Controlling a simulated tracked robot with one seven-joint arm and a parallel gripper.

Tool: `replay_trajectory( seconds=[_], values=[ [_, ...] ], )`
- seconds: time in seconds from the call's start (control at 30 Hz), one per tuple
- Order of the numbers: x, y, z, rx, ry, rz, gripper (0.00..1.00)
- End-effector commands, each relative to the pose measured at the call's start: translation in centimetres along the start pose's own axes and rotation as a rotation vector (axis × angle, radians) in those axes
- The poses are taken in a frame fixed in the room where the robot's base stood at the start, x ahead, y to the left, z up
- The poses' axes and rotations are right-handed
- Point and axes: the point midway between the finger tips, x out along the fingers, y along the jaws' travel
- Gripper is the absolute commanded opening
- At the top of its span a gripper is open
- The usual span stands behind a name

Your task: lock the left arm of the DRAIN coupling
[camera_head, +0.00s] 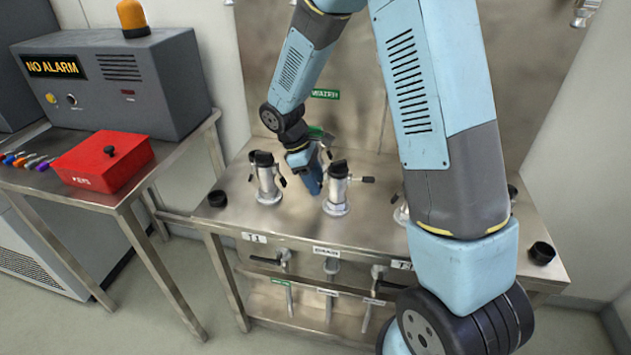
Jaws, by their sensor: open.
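The DRAIN coupling (337,190) is a silver upright fitting with a dark top, in the middle of the steel bench behind the DRAIN label (326,250). Its right arm (366,180) sticks out sideways with a dark grip. Its left arm cannot be made out clearly, as my gripper is close to that side. My gripper (312,188) points down just left of the DRAIN coupling, between it and the T1 coupling (266,180). It is open, and no held thing shows. Whether it touches the coupling cannot be told.
The T1 coupling stands close on the left. A third coupling (401,214) on the right is partly hidden by my arm. Black caps (217,198) and (541,253) sit at the bench ends. Valve handles hang below the front edge. A side table holds a red box (103,161).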

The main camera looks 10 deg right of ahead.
Motion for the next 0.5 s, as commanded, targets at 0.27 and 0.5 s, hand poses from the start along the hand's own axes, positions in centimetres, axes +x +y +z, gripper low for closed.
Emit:
replay_trajectory(
  seconds=[0.27, 0.5],
  values=[
    [0.63, 0.03, 0.07, 0.001, 0.000, 0.000, 0.47],
    [0.62, 0.04, 0.08, 0.002, 0.000, 0.000, 0.36]
  ],
)
